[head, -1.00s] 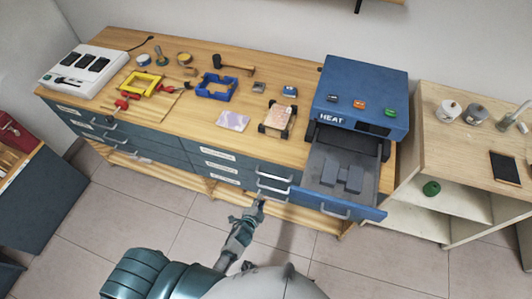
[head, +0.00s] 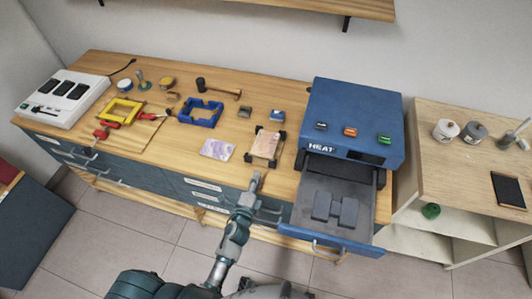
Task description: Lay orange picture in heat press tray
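The orange picture (head: 265,145) is a pale orange sheet lying between black corner holders on the wooden counter, left of the heat press. The blue heat press (head: 352,120) stands on the counter's right part. Its grey tray (head: 362,194) is pulled out toward me, with dark raised blocks (head: 335,209) in it and no picture. My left gripper (head: 255,182) is near the counter's front edge, just below the orange picture in the view and left of the tray. It appears apart from the picture; its fingers are too small to tell open from shut. My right gripper is out of view.
A purple picture (head: 218,149) lies left of the orange one. A blue frame (head: 200,113), a yellow frame (head: 123,110), a mallet (head: 217,88) and a white device (head: 63,97) are farther left. A wall shelf (head: 290,6) is above; a pale shelf unit (head: 425,150) stands at right.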

